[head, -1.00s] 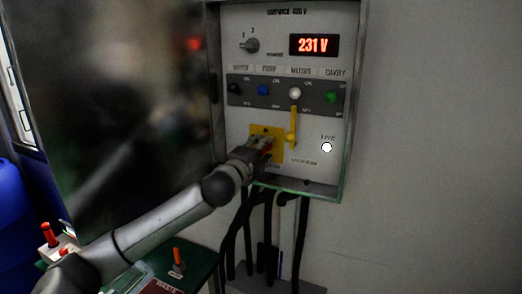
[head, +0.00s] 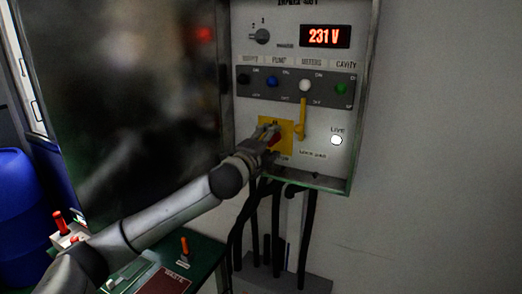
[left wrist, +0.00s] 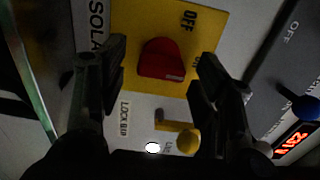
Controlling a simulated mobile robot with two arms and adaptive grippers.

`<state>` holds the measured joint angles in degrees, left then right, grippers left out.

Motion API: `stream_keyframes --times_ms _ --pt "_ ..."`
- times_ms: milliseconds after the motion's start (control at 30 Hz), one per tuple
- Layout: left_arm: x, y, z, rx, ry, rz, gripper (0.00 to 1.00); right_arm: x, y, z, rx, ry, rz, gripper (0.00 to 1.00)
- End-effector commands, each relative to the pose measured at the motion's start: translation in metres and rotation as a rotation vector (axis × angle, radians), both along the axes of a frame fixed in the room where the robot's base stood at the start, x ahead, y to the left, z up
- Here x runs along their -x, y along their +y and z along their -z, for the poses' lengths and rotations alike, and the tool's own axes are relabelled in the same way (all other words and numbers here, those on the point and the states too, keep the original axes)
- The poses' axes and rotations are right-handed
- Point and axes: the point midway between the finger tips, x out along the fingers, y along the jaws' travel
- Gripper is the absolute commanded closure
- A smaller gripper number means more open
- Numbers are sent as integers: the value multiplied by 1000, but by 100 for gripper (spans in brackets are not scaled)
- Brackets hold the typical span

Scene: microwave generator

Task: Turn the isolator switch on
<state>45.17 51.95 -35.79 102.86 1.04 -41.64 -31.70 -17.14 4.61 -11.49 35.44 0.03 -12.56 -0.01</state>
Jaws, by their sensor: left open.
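The isolator switch is a red knob (left wrist: 162,59) on a yellow plate (left wrist: 125,33) low on the grey panel. In the left wrist view the plate carries "OFF" lettering and part of an "ISOLA..." label beside it. In the head view the yellow plate (head: 289,124) shows, with the knob mostly hidden by my gripper. My left gripper (head: 271,133) is at the plate. In the left wrist view its two dark fingers (left wrist: 160,80) are open, one on each side of the knob; I cannot tell whether they touch it. My right gripper is out of view.
A yellow lever (head: 301,120) hangs just right of the plate. Above are several coloured knobs, a selector (head: 261,36) and a display (head: 325,36) reading 231 V. A white lamp (head: 336,140) is lit. The open cabinet door (head: 140,110) stands left; black cables (head: 309,230) hang below.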

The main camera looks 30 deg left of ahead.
Motion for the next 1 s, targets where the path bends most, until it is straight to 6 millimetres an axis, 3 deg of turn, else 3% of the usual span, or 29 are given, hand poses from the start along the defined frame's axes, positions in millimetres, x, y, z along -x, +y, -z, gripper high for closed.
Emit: stream_keyframes --times_ms 600,800,1000 --pt "93 -5 2 -5 3 0 41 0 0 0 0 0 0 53" --pt "110 -6 1 -3 2 -1 41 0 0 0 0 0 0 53" --pt "115 -7 1 -1 1 1 41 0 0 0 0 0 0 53"
